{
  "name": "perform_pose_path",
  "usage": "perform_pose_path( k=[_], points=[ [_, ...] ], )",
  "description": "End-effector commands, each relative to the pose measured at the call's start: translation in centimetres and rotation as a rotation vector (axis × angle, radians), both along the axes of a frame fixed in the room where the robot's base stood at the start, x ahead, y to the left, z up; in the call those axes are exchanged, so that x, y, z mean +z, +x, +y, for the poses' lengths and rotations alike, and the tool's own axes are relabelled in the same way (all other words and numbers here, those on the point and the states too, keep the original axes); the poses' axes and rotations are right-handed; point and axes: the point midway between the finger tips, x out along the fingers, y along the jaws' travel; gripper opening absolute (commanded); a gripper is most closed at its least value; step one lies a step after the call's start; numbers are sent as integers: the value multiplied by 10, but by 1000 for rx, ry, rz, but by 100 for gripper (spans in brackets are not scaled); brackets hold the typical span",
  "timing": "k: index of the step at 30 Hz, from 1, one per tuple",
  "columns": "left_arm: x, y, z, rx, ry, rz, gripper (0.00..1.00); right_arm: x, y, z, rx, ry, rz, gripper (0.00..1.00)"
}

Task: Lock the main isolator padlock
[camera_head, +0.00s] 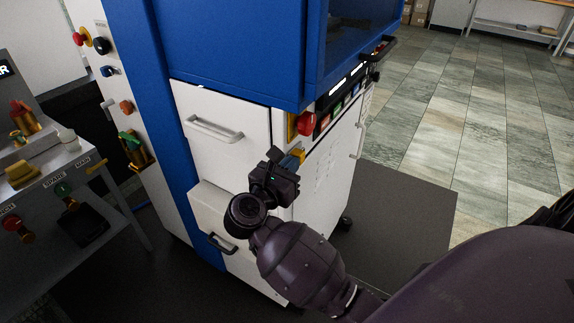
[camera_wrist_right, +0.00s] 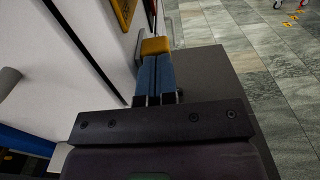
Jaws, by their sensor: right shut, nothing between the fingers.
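A yellow padlock-like block (camera_head: 299,154) is at the front corner of the blue and white press, below a red knob (camera_head: 305,124) on a yellow plate. The right wrist view shows the block (camera_wrist_right: 155,46) just beyond my fingertips, close against the white panel. My right gripper (camera_head: 291,161) is shut, with its blue fingers (camera_wrist_right: 155,78) together and pointing at the block. The fingertips are at or very near its face; I cannot tell whether they touch. The shackle is not clear. My left gripper is not in view.
The press has white drawers with a handle (camera_head: 215,130) and a control strip with coloured buttons (camera_head: 338,109). Tiled floor (camera_head: 440,110) is open at the right.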

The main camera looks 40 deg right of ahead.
Motion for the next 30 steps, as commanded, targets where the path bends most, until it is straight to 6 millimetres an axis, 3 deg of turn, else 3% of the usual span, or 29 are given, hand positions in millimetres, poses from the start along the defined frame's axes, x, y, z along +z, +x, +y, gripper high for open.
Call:
perform_pose_path(
  k=[10,19,30],
  points=[
    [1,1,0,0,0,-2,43,-1,1,-3,-1,0,1,0],
    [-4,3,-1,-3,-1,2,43,-2,15,-37,-2,0,2,0],
    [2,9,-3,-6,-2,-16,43,1,18,-45,-3,-3,-1,0]
  ],
)
